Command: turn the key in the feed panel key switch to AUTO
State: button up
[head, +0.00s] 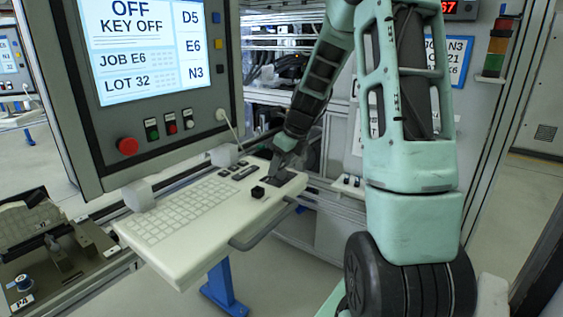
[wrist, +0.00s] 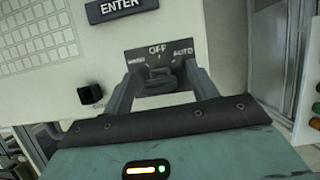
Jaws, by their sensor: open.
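The key switch has a dark plate (wrist: 177,49) with OFF at the top middle, AUTO at the right and a blurred label at the left. The dark key (wrist: 157,73) sits in the switch, below the OFF mark. My gripper (wrist: 162,67) is open, with one finger on each side of the key; I cannot tell whether they touch it. In the head view my gripper (head: 279,168) is low over the switch at the far right end of the pale keyboard shelf, and hides the key there. The screen (head: 141,40) reads OFF, KEY OFF.
A small black knob (head: 258,192) stands on the shelf left of the switch; it also shows in the wrist view (wrist: 91,95). The keyboard (head: 182,207) fills the shelf's left. A red button (head: 128,146) is on the panel below the screen. A signal lamp (head: 498,47) stands at right.

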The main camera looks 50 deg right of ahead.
jog(key=c, duration=1.1)
jog(key=shift+o, duration=0.2)
jog(key=shift+r, duration=0.1)
jog(key=shift+m+p, duration=0.3)
jog(key=shift+p, duration=0.15)
jog(key=shift+m+h+p, duration=0.3)
jog(key=shift+m+p, duration=0.2)
jog(key=shift+p, duration=0.1)
